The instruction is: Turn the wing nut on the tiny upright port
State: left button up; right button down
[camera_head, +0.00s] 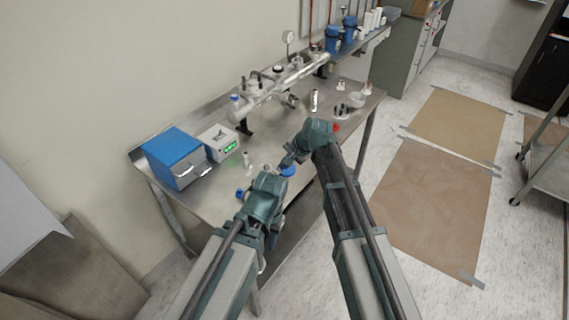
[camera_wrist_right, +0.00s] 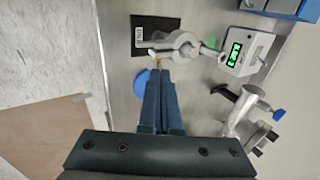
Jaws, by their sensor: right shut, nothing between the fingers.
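In the right wrist view, a silver ring-shaped clamp (camera_wrist_right: 181,47) with a stem toward the right appears to be the small port, seen from above. A small yellowish part (camera_wrist_right: 156,63), perhaps the wing nut, shows at its near side. My right gripper (camera_wrist_right: 158,74) is shut and empty, its fingertips just by that part; I cannot tell whether they touch it. In the head view, the right gripper (camera_head: 289,159) points down-left. A small pale upright piece (camera_head: 247,159) stands near it, probably the port. My left gripper (camera_head: 270,184) is low over the bench edge; its fingers are unclear.
A controller box with green digits (camera_head: 220,141) and a blue box (camera_head: 174,158) stand on the steel bench (camera_head: 194,204). A metal vacuum chamber (camera_head: 262,97) lies behind. A blue disc (camera_wrist_right: 141,82) and a labelled black plate (camera_wrist_right: 143,24) are near the right fingers.

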jog(key=shift+w+a+r+g+h+p, duration=0.15)
jog(key=shift+w+a+g+h+p, duration=0.15)
jog(key=shift+g+h+p, duration=0.45)
dwell(1.3)
jog(key=shift+w+a+g+h+p, duration=0.15)
jog(key=shift+a+g+h+p, duration=0.1)
jog(key=shift+g+h+p, duration=0.35)
dwell(1.2)
jog(key=shift+w+a+g+h, duration=0.2)
jog(key=shift+a+g+h, duration=0.15)
jog(key=shift+h, duration=0.5)
dwell(0.7)
jog(key=shift+w+a+g+h, duration=0.2)
jog(key=shift+a+g+h, duration=0.1)
jog(key=shift+h, duration=0.2)
dwell(2.1)
